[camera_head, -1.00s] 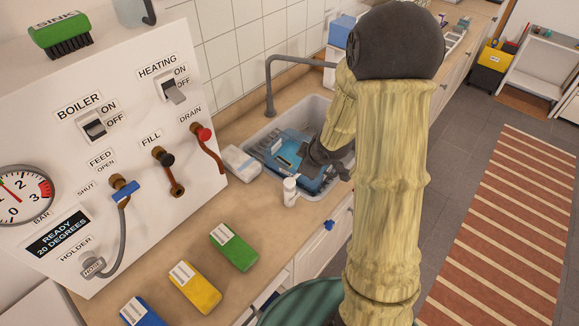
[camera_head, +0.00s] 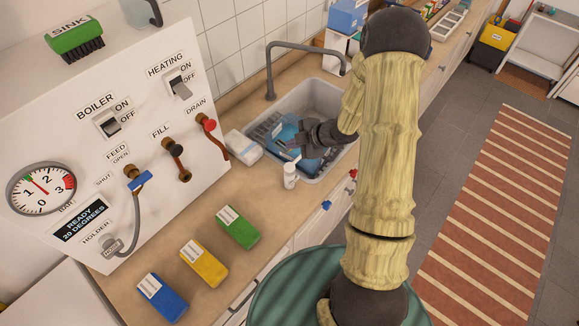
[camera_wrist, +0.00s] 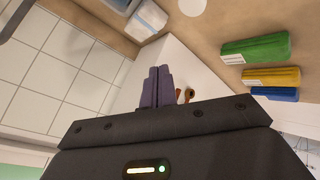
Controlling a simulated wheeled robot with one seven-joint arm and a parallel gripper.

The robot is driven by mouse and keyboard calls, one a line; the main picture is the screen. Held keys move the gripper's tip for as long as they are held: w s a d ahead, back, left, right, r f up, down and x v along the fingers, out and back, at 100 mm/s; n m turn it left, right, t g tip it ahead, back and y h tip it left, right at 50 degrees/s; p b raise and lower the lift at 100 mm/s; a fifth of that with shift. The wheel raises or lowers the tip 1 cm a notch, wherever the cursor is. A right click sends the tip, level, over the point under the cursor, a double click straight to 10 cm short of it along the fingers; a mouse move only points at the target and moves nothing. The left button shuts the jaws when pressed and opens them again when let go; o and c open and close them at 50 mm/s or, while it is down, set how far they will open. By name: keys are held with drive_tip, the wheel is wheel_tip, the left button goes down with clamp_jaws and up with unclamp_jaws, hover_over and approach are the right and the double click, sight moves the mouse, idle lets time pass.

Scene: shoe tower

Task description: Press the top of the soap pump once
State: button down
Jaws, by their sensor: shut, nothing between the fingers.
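The soap pump (camera_head: 290,177) is a small white bottle standing upright on the counter at the sink's front left corner in the head view. My dark gripper (camera_head: 290,148) is over the sink's left part, close to the pump's top; I cannot tell whether it touches. In the wrist view my gripper's (camera_wrist: 157,86) two purple-grey fingers are together and empty. A white round shape (camera_wrist: 192,6), at the wrist view's top edge, is probably the pump, partly cut off.
The sink (camera_head: 331,91) holds blue items. A white packet (camera_head: 243,146) lies left of the pump. Green (camera_head: 240,229), yellow (camera_head: 205,264) and blue (camera_head: 163,298) blocks lie on the counter nearer. The white control panel (camera_head: 130,150) and tap (camera_head: 270,75) stand behind.

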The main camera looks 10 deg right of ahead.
sight(288, 165)
wheel_tip(288, 165, down, 8)
drive_tip(key=b, duration=0.6)
idle(1.8)
drive_tip(key=shift+f+b, duration=0.4)
drive_tip(key=shift+b, duration=0.05)
drive_tip(key=shift+f+b, duration=0.65)
drive_tip(key=shift+f, duration=0.15)
idle(0.9)
drive_tip(key=shift+r, duration=0.1)
drive_tip(key=shift+r+p, duration=1)
drive_tip(key=shift+r, duration=0.15)
drive_tip(key=shift+r+p, duration=2.15)
drive_tip(key=shift+r, duration=0.35)
